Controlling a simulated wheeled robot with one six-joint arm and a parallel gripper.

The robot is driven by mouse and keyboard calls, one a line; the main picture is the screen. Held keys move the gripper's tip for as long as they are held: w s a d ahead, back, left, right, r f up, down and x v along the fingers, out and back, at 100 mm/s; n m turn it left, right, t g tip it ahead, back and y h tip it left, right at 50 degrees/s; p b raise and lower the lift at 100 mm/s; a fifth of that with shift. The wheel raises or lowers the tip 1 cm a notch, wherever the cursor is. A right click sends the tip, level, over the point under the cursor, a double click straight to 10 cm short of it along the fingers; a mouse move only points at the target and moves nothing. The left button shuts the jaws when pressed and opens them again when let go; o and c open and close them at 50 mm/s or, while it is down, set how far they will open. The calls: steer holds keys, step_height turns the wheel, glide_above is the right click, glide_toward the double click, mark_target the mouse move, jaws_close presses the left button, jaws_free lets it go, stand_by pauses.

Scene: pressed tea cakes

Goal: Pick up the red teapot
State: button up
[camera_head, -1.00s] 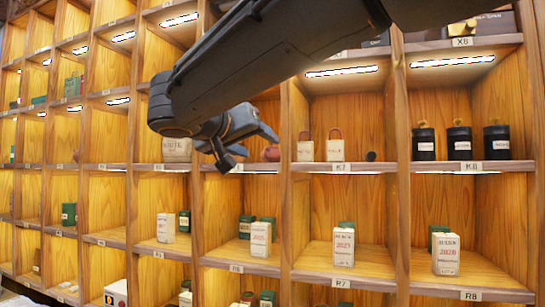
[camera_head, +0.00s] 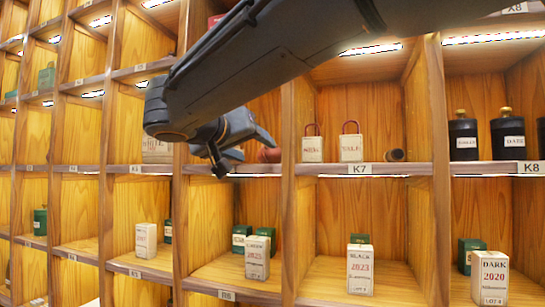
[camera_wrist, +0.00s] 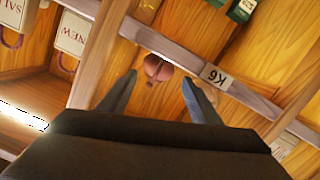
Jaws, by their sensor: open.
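The red teapot (camera_head: 270,155) sits on the K6 shelf, a small reddish-brown round shape partly hidden behind my gripper (camera_head: 247,157) in the head view. In the wrist view, which looks turned over, the teapot (camera_wrist: 158,68) shows whole near the shelf edge, by the K6 label. My gripper (camera_wrist: 160,80) is open there, with one finger on each side of the teapot's line of sight. The teapot appears ahead of the fingertips; I see no contact. The jaws are empty.
Black canisters (camera_head: 463,137) stand further right. A wooden divider (camera_head: 288,125) separates K6 from K7. Boxed tea (camera_head: 258,255) stands below.

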mark_target(265, 151)
steer(key=shift+w, duration=0.5)
steer(key=p+x, duration=0.1)
steer(key=x, duration=0.1)
steer(key=p+x, duration=0.1)
steer(key=x, duration=0.1)
steer(key=r+p+x, duration=0.1)
steer(key=x, duration=0.2)
steer(key=shift+d, duration=0.15)
steer(key=shift+w+d+f, duration=0.1)
steer(key=shift+w+f, duration=0.1)
steer(key=shift+w, duration=0.2)
steer(key=c, duration=0.8)
steer(key=shift+r, duration=0.1)
